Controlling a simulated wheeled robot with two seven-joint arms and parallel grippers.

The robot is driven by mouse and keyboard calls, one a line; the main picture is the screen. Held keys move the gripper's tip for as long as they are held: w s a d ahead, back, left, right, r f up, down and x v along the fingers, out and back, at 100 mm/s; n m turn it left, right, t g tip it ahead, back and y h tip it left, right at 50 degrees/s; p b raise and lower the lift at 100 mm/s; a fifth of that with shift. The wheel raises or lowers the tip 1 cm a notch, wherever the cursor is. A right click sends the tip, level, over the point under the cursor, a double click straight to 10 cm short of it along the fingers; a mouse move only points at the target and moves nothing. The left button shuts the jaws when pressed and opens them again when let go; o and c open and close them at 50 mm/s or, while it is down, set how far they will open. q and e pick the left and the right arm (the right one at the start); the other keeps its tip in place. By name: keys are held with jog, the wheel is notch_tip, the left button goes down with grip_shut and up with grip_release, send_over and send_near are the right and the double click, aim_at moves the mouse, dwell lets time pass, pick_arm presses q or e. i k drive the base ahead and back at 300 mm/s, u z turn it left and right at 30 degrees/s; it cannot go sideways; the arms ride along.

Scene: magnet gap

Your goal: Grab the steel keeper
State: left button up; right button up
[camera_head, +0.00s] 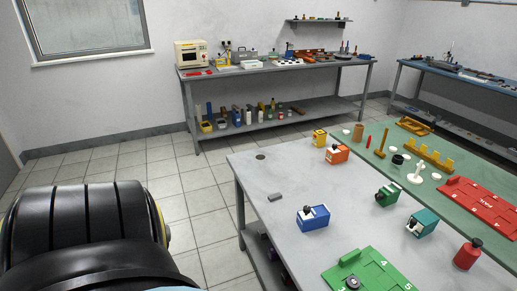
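A small grey bar (275,197), which looks like the steel keeper, lies flat on the grey table (262,176) near its left edge. It stands apart from the blue block (313,217) to its lower right, and nothing covers it. A large black ribbed part of my own arm fills the lower left of the view, away from the bar. Neither of my grippers shows in this view.
Orange (337,154), yellow (319,137), green (386,195) and teal (422,222) blocks stand on the table. A green numbered board (372,272) lies at the front; a red bottle (467,254) stands right. The surface around the grey bar is clear.

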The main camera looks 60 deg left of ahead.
aim_at(273, 198)
jog(key=u, duration=1.7)
